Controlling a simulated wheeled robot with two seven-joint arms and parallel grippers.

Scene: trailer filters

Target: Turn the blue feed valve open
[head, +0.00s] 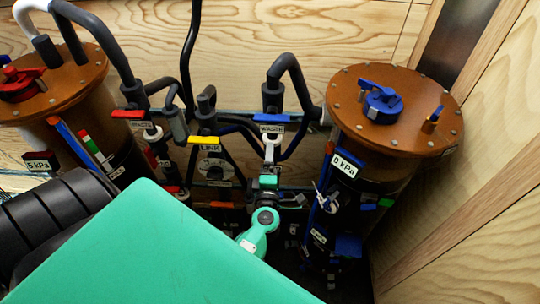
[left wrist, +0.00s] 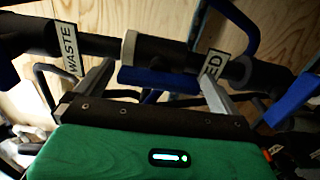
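My left gripper (head: 270,143) is in the middle of the head view, just below the blue handle (head: 270,117) above the WASTE label (head: 271,130). In the left wrist view its two grey fingers (left wrist: 155,72) stand wide apart. A partly hidden label ending in "ED" (left wrist: 213,65) is on the dark pipe by the right finger, and a WASTE label (left wrist: 69,48) is on the left. A FEED label is not readable in the head view. My right gripper is not in view.
Two brown-lidded tanks stand left (head: 75,75) and right (head: 410,85). Dark pipes, a red handle (head: 128,114) and a yellow handle (head: 204,140) lie left of the gripper. Another blue bar (left wrist: 295,98) is at the right in the wrist view. A wooden wall (head: 470,200) closes the right side.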

